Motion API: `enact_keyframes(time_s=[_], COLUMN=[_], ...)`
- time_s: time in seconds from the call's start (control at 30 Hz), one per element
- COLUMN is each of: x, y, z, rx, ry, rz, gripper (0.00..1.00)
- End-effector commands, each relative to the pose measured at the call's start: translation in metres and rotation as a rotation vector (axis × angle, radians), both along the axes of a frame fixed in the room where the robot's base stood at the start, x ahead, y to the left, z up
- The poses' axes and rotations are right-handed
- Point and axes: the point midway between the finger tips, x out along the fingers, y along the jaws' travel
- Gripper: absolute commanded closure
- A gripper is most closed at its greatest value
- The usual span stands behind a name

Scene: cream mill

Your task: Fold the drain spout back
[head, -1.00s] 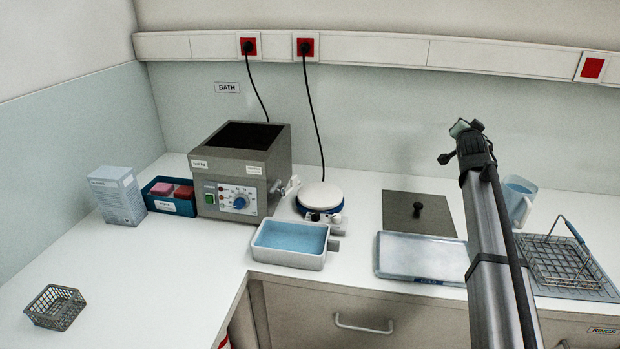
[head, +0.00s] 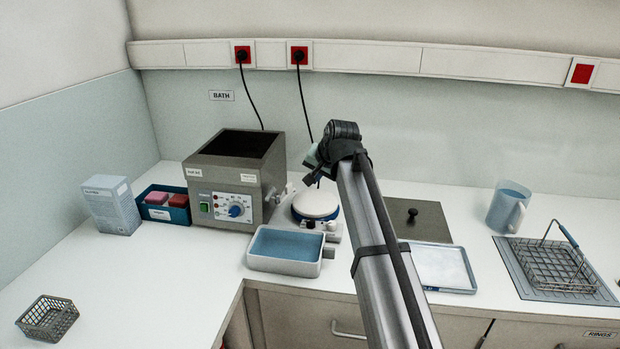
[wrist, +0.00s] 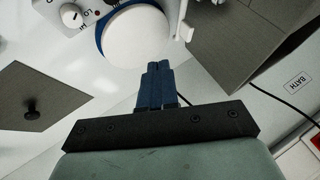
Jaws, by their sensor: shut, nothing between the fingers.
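The bath (head: 235,180) is a grey box with an open dark top and a dial on its front. Its pale drain spout (head: 282,192) sticks out from the right side wall, low down, and is small in the head view. In the wrist view a white spout-like part (wrist: 184,30) shows beside the grey bath wall (wrist: 235,35). My gripper (wrist: 159,70) is shut and empty, its dark blue fingers together, with the spout ahead and to the right in that view. In the head view my gripper (head: 314,172) is right of the bath; its fingertips are hard to make out.
A round white-topped hotplate (head: 316,203) stands right of the bath, below my gripper. A blue-filled tray (head: 286,247) sits in front. A grey lid with a knob (head: 412,217), a pale tray (head: 440,268), a jug (head: 507,207) and a wire basket (head: 557,268) lie to the right.

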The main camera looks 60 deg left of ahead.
Motion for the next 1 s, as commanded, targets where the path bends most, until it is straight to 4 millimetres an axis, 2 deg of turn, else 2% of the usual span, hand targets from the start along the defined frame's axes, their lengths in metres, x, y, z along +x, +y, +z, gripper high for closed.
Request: enact_keyframes(time_s=[0.5, 0.73, 1.0], x=[0.01, -0.005, -0.01], y=[0.054, 0.078, 0.087], z=[-0.07, -0.069, -0.069], rx=[-0.001, 0.002, 0.002], ry=[-0.001, -0.002, -0.002], rz=[-0.002, -0.001, -0.004], gripper=[1.0, 1.0, 1.0])
